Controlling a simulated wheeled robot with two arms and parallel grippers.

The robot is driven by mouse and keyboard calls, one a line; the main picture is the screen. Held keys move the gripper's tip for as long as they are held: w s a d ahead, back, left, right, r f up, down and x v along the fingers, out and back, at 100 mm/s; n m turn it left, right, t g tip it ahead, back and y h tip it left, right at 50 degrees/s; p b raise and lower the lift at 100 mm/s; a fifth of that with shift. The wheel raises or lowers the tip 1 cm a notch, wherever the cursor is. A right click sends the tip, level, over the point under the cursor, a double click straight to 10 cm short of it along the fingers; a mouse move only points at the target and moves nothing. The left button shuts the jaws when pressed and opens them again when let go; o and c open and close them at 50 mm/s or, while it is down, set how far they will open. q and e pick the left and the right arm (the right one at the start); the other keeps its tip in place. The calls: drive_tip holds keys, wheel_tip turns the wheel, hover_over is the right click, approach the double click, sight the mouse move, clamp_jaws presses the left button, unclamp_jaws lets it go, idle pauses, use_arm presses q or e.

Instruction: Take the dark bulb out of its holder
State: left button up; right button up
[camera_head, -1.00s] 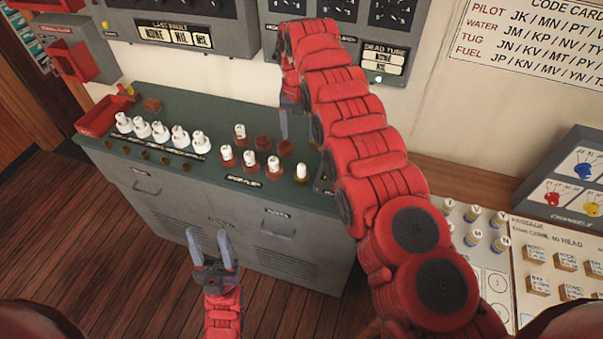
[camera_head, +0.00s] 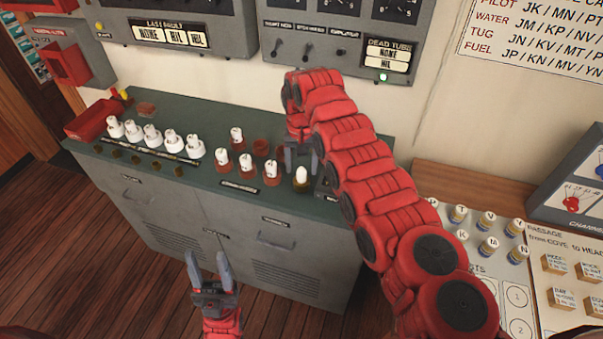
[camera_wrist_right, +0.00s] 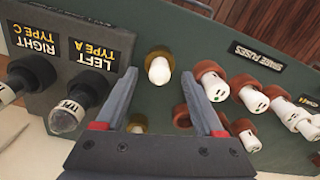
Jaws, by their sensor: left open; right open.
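In the right wrist view, two black holders stand on a grey plate. The one marked LEFT TYPE A (camera_wrist_right: 92,88) carries a clear, greyish bulb (camera_wrist_right: 68,117) that looks unlit. The one marked RIGHT TYPE C (camera_wrist_right: 35,72) carries a paler bulb (camera_wrist_right: 6,95), cut by the picture edge. My right gripper (camera_wrist_right: 162,95) is open and empty above the counter; its finger is beside the LEFT holder, not around it. My left gripper (camera_head: 208,262) is open and empty in front of the cabinet.
A cream-topped piece (camera_wrist_right: 159,69) in a brass ring stands between my right fingers' view. White fuses (camera_wrist_right: 212,82) in red-brown sockets stand close by. White knob-like pieces (camera_head: 152,134) and a red tray (camera_head: 92,119) are further left on the green counter (camera_head: 205,113). A gauge panel hangs behind.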

drive_tip(key=shift+f, duration=1.25)
clamp_jaws()
